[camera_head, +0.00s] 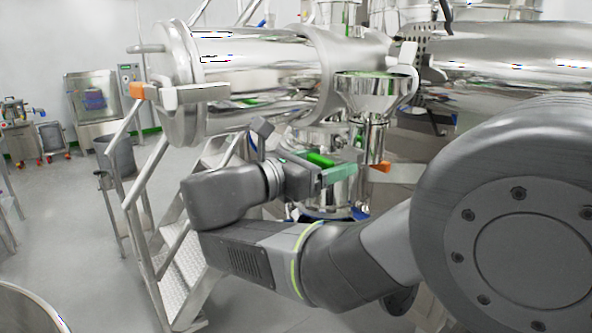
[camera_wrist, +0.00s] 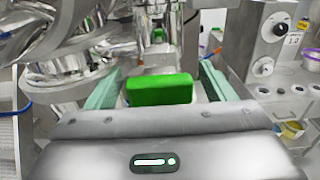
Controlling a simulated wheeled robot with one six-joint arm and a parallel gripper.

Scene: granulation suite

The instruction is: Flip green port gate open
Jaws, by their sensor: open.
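The green port gate piece (camera_wrist: 161,90) shows as a bright green block in the middle of the wrist view. It also shows in the head view (camera_head: 320,159) as a short green bar just below the steel funnel. My gripper (camera_wrist: 160,84) is open, with one teal finger on each side of the green block and gaps visible on both sides. In the head view my gripper (camera_head: 338,174) is at the bar, and its near finger covers part of what lies behind. The gate's hinge and mounting are hidden.
A steel funnel (camera_head: 372,92) stands above the gripper, beside a large horizontal steel vessel (camera_head: 262,66). An orange-tipped lever (camera_head: 381,168) sticks out just right of the gripper. Steps with a handrail (camera_head: 180,262) stand at left. A grey panel with a dial (camera_wrist: 280,32) is at right.

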